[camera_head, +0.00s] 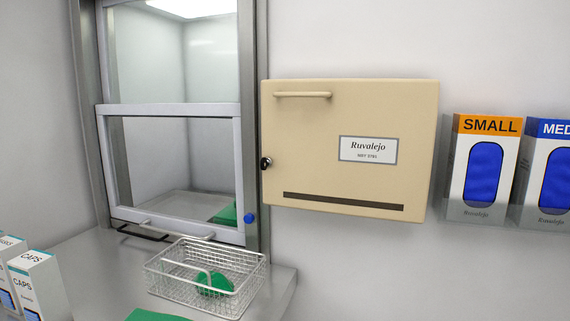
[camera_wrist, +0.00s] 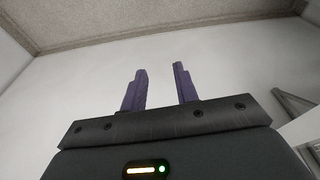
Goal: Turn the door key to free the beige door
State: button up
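The beige door (camera_head: 350,118) is a shut wall cabinet door with a horizontal bar handle (camera_head: 303,94) near its top left. It carries a label reading "Ruvalejo" and a dark slot along its bottom. A dark key (camera_head: 266,163) sits in a lock at the door's left edge, at mid height. My gripper (camera_wrist: 158,84) shows only in the wrist view. Its two purple fingers stand apart with nothing between them, pointing toward bare wall and ceiling. The door and key are not clearly seen in the wrist view.
Left of the door is a framed glass sash window (camera_head: 172,109) with a blue knob (camera_head: 249,218). A wire basket (camera_head: 160,285) holding a green item stands on the grey counter (camera_head: 85,262). Glove box holders (camera_head: 482,205) hang at right; cap boxes (camera_head: 38,285) stand at lower left.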

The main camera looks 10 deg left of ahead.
jog(key=shift+d, duration=0.15)
jog(key=w+a+r+m+t+h, duration=0.1)
jog(key=w+a+r, duration=0.1)
jog(key=w, duration=0.7)
jog(key=w+a+r+m+t+h, duration=0.1)
jog(key=w+a+r, duration=0.1)
jog(key=w, duration=0.7)
jog(key=w+a+r+t+h, duration=0.2)
jog(key=w+a+r+t, duration=0.2)
jog(key=w+a+r, duration=0.45)
jog(key=s+a+r+t, duration=0.2)
jog(key=a+r+t, duration=0.1)
jog(key=a+r, duration=0.5)
jog(key=s+a+r+t, duration=0.2)
jog(key=a+r, duration=0.7)
jog(key=s+a+r+n+t+y, duration=0.1)
jog(key=s+a+r+t, duration=0.3)
jog(key=s+a+r, duration=0.6)
jog(key=shift+s+a+r+y+p, duration=0.2)
jog(key=shift+a+r+y+p, duration=0.1)
jog(key=shift+a+r+y, duration=0.5)
jog(key=shift+d+r, duration=0.15)
jog(key=shift+d, duration=0.05)
